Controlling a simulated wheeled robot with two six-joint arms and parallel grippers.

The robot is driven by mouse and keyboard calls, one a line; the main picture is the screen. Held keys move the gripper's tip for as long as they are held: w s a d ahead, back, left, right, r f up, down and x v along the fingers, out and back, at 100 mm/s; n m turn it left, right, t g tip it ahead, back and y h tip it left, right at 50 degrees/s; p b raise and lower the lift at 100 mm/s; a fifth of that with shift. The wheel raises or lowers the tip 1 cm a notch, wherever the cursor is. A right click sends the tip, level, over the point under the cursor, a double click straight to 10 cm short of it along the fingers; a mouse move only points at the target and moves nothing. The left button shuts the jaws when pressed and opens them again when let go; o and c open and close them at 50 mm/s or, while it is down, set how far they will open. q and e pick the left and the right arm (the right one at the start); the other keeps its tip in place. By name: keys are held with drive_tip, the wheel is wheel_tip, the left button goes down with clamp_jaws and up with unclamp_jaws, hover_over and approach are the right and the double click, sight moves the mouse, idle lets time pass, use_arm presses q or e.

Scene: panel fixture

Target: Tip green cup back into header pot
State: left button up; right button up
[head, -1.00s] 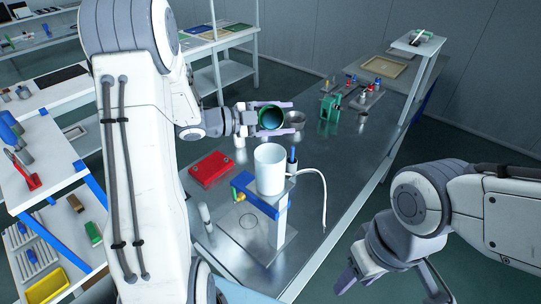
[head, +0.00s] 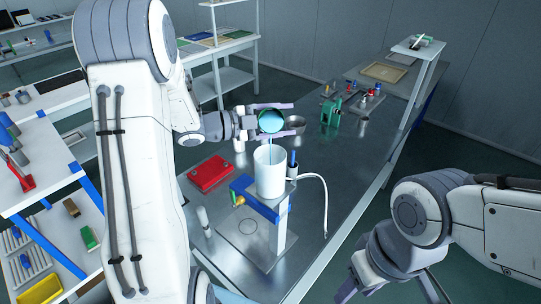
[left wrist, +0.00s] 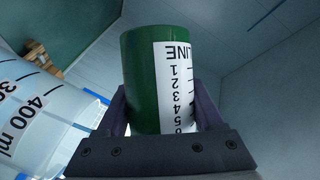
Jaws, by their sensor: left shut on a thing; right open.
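My left gripper (head: 270,120) is shut on the green cup (head: 258,121), held above and just behind the white header pot. The cup is tilted with its mouth toward the camera, and light blue liquid shows in it. A thin blue stream falls from its lip into the header pot (head: 270,177). The pot stands upright on a blue-and-white stand. In the left wrist view the green cup (left wrist: 142,80) sits between the fingers, its white scale upside down. The pot (left wrist: 45,115) shows at left with a 400 ml mark. My right gripper (head: 392,290) is open and empty at lower right.
A red box (head: 211,173) lies left of the pot. A white hose (head: 324,190) curves to the right. A green device (head: 331,112) and small fittings stand farther back.

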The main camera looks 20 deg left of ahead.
use_arm(q)
drive_tip(key=shift+s+r+m+t+h+b, duration=0.15)
drive_tip(key=shift+r+m+t+h+b, duration=0.5)
drive_tip(key=shift+m+b, duration=0.9)
idle(2.3)
drive_tip(key=shift+s+d+r+m+b, duration=0.2)
drive_tip(key=shift+s+r+m+b, duration=0.35)
drive_tip(key=shift+b, duration=1.8)
drive_tip(key=shift+s+f, duration=0.1)
drive_tip(key=shift+f+m+b, duration=0.1)
drive_tip(key=shift+m+b, duration=0.2)
drive_tip(key=shift+b, duration=0.55)
drive_tip(key=shift+s+h+b, duration=0.1)
drive_tip(key=shift+h+b, duration=0.15)
drive_tip(key=shift+b, duration=0.1)
drive_tip(key=shift+s+d+f+m+t+b, duration=0.2)
drive_tip(key=shift+m+b, duration=0.4)
drive_tip(key=shift+b, duration=0.9)
drive_tip(key=shift+a, duration=0.1)
